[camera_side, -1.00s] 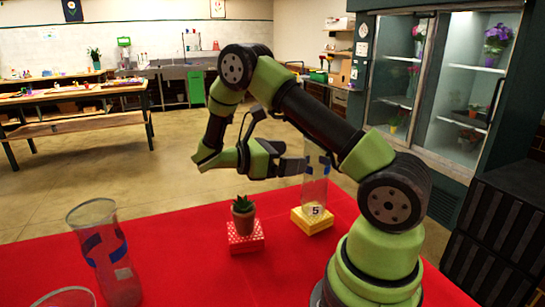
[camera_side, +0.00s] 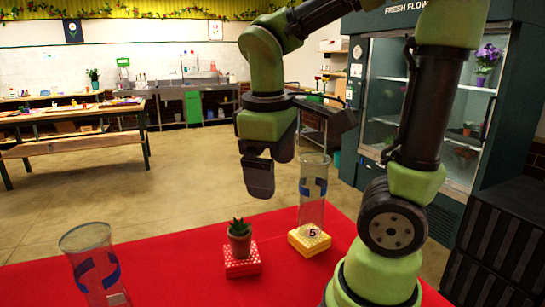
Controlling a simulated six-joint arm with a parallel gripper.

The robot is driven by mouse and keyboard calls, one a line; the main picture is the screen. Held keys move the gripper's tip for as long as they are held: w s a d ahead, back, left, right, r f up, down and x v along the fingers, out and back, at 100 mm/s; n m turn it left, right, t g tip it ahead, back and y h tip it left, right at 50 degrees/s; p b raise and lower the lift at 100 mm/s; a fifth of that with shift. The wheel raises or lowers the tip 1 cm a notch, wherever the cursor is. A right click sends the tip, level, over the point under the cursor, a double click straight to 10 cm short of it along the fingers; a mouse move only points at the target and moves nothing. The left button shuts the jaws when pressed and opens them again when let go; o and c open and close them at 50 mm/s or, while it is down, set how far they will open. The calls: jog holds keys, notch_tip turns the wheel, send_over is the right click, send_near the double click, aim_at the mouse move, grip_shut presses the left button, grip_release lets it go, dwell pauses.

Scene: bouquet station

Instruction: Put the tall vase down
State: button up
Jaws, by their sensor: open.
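A tall clear glass vase (camera_side: 312,200) with blue marks stands upright on a yellow block (camera_side: 309,247) at the right part of the red table. A round tag reading 5 shows at its base. My gripper (camera_side: 260,184) is open, pointing down, in the air to the left of this vase and apart from it. Nothing shows between its fingers, though this side view hides part of the gap. A second clear vase (camera_side: 92,262), wider at the rim and with blue marks, stands at the lower left, its base cut off by the frame.
A small potted succulent (camera_side: 239,238) stands on a red dotted block (camera_side: 242,262), below my gripper and left of the yellow block. The red table (camera_side: 180,270) is bare between the succulent and the left vase. A flower fridge (camera_side: 425,110) stands behind at the right.

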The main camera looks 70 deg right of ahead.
jog(key=s+a+r+m+t+y, duration=0.2)
jog(key=a+r+m+t+y, duration=0.1)
jog(key=a+t, duration=0.3)
jog(key=shift+s+r+m+t+y, duration=0.25)
jog(key=shift+m+t+y, duration=0.25)
jog(key=shift+m, duration=0.4)
